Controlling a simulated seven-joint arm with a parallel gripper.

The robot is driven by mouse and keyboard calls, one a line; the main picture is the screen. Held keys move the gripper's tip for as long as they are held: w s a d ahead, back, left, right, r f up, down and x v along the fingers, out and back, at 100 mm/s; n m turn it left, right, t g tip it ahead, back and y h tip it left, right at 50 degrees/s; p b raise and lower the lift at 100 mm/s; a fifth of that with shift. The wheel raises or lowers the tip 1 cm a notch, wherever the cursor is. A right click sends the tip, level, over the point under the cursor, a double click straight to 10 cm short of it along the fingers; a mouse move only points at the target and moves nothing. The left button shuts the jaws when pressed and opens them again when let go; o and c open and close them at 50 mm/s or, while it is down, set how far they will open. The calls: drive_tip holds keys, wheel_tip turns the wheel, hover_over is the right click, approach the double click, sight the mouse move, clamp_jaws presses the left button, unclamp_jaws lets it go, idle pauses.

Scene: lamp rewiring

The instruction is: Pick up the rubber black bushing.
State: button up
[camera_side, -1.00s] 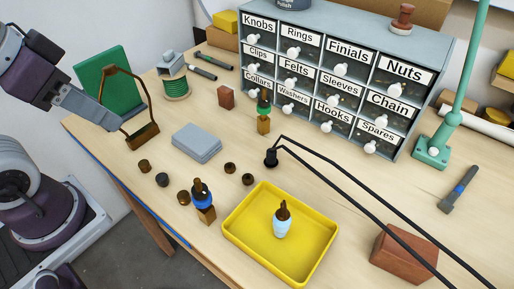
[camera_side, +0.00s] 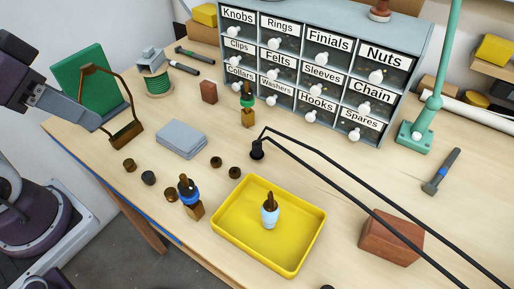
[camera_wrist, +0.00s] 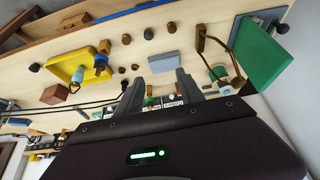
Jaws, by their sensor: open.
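The black bushing (camera_side: 148,178) is a small dark cylinder standing on the bench near its front left edge, between two brown bushings. It also shows in the wrist view (camera_wrist: 149,33), above and beyond my fingertips. My gripper (camera_wrist: 160,77) is open in the wrist view, with nothing between its two grey fingers. In the side view my arm is at the left, beside the green board, and the fingertips are hard to make out. My gripper is well apart from the bushing.
Brown bushings (camera_side: 129,165) and (camera_side: 171,195) flank the black one. Two dark bushings (camera_side: 216,162) and (camera_side: 235,173) lie past the grey slab (camera_side: 182,139).

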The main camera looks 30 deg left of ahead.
wheel_tip(320, 180, up, 4)
drive_tip(key=n+g+h, duration=0.2)
drive_tip(key=n+h, duration=1.1)
drive_tip(key=n, duration=0.8)
hover_over(269, 162)
drive_tip(key=s+a, duration=0.2)
drive_tip(key=a, duration=0.4)
wheel_tip(269, 162, down, 21)
drive_tip(key=shift+s, duration=0.1)
drive_tip(key=x, duration=0.6)
drive_tip(key=shift+w+d+f, duration=0.15)
drive_tip(key=shift+w+f, duration=0.1)
drive_tip(key=shift+w+d+f, duration=0.1)
drive_tip(key=shift+d, duration=0.15)
clamp_jaws()
